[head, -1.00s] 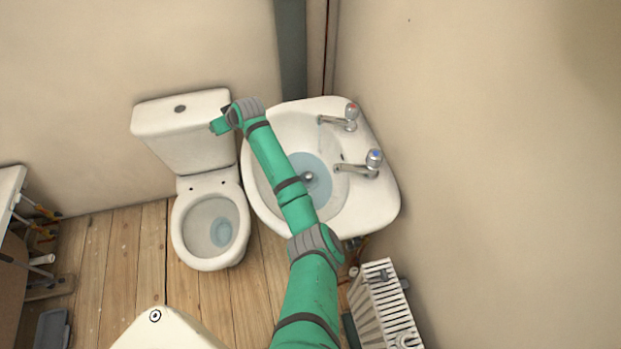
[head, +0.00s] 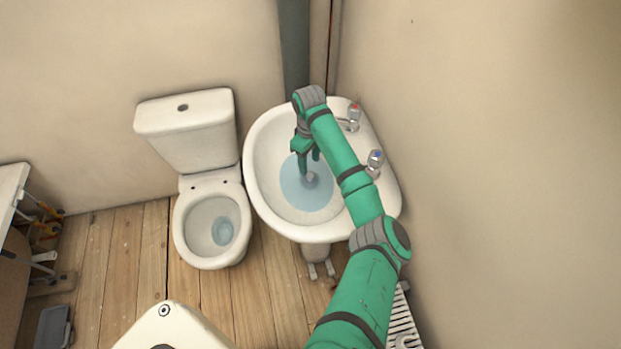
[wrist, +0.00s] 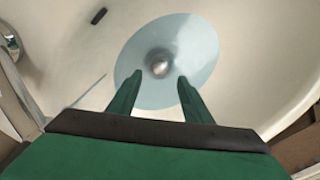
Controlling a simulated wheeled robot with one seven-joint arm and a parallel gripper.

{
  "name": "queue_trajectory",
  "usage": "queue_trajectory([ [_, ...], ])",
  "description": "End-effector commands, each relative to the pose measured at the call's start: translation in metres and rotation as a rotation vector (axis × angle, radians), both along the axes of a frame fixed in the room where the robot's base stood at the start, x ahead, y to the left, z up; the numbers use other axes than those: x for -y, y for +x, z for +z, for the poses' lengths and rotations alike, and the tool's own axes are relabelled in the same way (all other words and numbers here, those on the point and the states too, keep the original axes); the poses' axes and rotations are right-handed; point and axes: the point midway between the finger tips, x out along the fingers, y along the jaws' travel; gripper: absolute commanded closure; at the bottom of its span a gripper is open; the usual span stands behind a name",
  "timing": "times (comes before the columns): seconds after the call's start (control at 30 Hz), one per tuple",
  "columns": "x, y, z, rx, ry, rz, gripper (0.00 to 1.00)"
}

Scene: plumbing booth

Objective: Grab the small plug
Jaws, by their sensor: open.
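The small plug (head: 311,179) is a round grey-metal piece at the bottom of the white sink, in a patch of bluish water (head: 300,200). In the wrist view the plug (wrist: 159,66) shows as a shiny rounded knob in the middle of the water, just beyond the fingertips. My gripper (head: 309,166) points down into the sink bowl, close to the plug. In the wrist view my gripper (wrist: 158,80) is open, with its two green fingers apart and the plug lined up between them. Nothing is between the fingers.
The white sink (head: 259,150) has two taps at its right, one with a red mark (head: 354,112) and one with a blue mark (head: 375,158). A toilet (head: 187,140) stands to the left. A radiator (head: 403,325) is at lower right, partly behind my arm.

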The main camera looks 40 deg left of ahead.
Motion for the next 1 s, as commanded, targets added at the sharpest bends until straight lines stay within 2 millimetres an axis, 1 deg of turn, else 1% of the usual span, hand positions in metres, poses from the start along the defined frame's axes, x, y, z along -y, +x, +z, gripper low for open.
queue_trajectory([
  [0.17,0.000,0.000,-0.011,0.000,0.000,-0.001,0.55],
  [0.27,0.001,0.000,-0.022,0.000,-0.001,-0.001,0.55],
  [0.4,0.001,0.000,-0.042,0.001,-0.001,-0.001,0.55],
  [0.5,0.000,0.000,-0.053,0.001,0.000,-0.002,0.55],
  [0.63,0.000,0.000,-0.058,0.001,0.001,-0.001,0.55],
  [0.83,0.000,0.000,-0.059,0.002,0.001,-0.001,0.55],
  [0.87,0.000,0.000,-0.059,0.002,0.001,-0.001,0.62],
  [0.9,0.000,0.000,-0.059,0.001,0.001,-0.001,0.71],
  [0.97,0.000,0.000,-0.059,0.001,0.001,-0.001,0.86],
  [1.0,0.000,0.000,-0.059,0.001,0.001,-0.001,0.95],
])
